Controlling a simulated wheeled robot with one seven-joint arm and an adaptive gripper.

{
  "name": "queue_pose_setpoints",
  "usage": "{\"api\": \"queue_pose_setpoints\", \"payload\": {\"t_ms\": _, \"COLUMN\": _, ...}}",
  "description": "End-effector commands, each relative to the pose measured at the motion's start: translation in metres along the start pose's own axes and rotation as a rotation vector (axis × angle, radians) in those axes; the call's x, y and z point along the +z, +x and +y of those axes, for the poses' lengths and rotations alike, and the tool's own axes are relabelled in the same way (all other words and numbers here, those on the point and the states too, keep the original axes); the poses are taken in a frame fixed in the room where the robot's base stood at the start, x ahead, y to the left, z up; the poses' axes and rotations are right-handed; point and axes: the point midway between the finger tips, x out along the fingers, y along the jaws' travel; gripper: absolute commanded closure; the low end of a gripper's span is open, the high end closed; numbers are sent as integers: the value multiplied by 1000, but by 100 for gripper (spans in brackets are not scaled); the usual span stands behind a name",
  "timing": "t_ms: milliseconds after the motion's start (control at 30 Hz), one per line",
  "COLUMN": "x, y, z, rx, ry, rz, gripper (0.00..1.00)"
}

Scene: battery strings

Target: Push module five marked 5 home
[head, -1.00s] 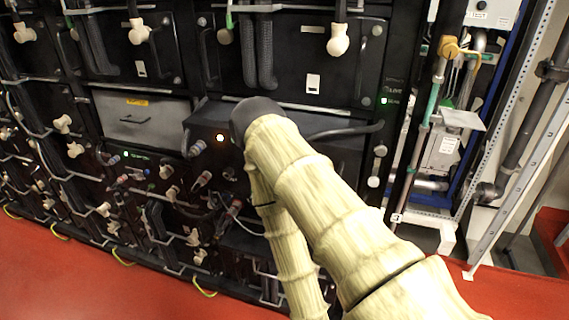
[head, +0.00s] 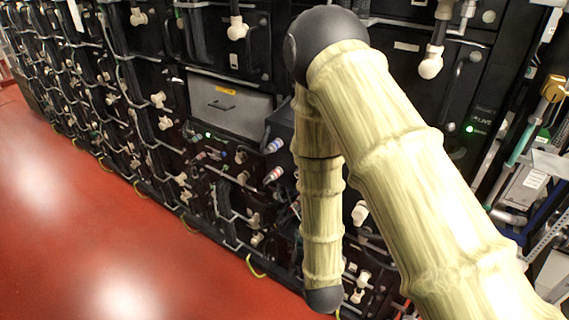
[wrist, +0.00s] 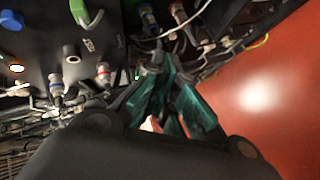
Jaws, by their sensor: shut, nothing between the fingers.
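No number 5 can be read on any module. In the head view a dark module (head: 281,123) juts out of the rack just right of the grey drawer; my arm hides most of its front. In the wrist view a dark module front (wrist: 40,42) with a lit amber lamp, a blue-collared plug and a red-collared plug fills the left side. The head view does not show my gripper.
The grey drawer (head: 229,105) with an orange label sits in the rack. Cables and pale knobs (head: 431,67) stick out from the rack. A metal frame with pipes (head: 530,180) stands at the right. The red floor (head: 90,230) is clear at the left.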

Motion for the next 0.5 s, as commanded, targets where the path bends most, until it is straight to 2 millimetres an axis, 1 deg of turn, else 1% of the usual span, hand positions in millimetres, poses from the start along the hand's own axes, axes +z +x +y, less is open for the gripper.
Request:
{"api": "queue_pose_setpoints", "payload": {"t_ms": 33, "x": -25, "y": 0, "z": 25, "rx": 67, "ry": -78, "rz": 40, "gripper": 100}}
{"api": "queue_pose_setpoints", "payload": {"t_ms": 100, "x": -50, "y": 0, "z": 51, "rx": 157, "ry": -181, "rz": 77, "gripper": 100}}
{"api": "queue_pose_setpoints", "payload": {"t_ms": 200, "x": -77, "y": -3, "z": 78, "rx": 258, "ry": -292, "rz": 107, "gripper": 100}}
{"api": "queue_pose_setpoints", "payload": {"t_ms": 300, "x": -94, "y": -6, "z": 93, "rx": 321, "ry": -358, "rz": 121, "gripper": 100}}
{"api": "queue_pose_setpoints", "payload": {"t_ms": 400, "x": -100, "y": -6, "z": 100, "rx": 349, "ry": -388, "rz": 125, "gripper": 100}}
{"api": "queue_pose_setpoints", "payload": {"t_ms": 500, "x": -102, "y": 0, "z": 103, "rx": 355, "ry": -393, "rz": 124, "gripper": 100}}
